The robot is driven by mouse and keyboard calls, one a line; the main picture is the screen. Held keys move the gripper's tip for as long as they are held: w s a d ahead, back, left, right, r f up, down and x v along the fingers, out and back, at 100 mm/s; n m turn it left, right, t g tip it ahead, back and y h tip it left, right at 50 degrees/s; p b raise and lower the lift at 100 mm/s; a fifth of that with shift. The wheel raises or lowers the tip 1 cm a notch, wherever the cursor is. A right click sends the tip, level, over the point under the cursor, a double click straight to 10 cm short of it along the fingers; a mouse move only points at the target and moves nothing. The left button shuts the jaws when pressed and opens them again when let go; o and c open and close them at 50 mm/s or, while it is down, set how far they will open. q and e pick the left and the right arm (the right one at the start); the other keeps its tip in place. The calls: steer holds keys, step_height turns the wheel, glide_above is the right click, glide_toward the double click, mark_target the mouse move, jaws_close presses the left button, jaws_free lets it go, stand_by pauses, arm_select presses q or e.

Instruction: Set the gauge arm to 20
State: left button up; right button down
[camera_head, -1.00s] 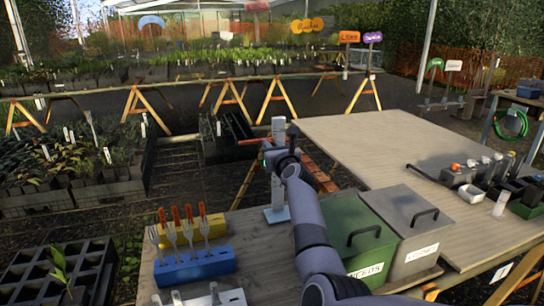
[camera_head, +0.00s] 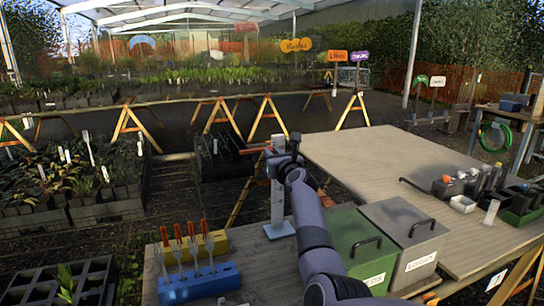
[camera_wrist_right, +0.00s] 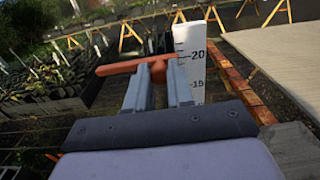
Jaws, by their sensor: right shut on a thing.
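The gauge is a white upright post (camera_head: 277,205) on a flat pale base at the back of the near bench. In the right wrist view its scale face (camera_wrist_right: 191,60) shows the numbers 20 and 15. The orange gauge arm (camera_wrist_right: 118,68) sticks out to the left of the post. My right gripper (camera_wrist_right: 159,84) is shut on the gauge arm near the post. In that view, the arm's end by the post appears close to the 20 mark. In the head view my right gripper (camera_head: 280,158) covers the upper post. My left gripper is not in view.
A blue block (camera_head: 200,285) and a yellow block (camera_head: 212,243) holding forks stand left of the gauge. A green bin (camera_head: 350,240) and a grey bin (camera_head: 400,222) stand to the right. A wide wooden table (camera_head: 370,155) lies beyond.

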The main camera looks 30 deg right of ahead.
steer(key=c, duration=1)
jaws_free()
steer(key=shift+p+v, duration=0.6)
steer(key=shift+v, duration=3)
steer(key=shift+d, duration=0.1)
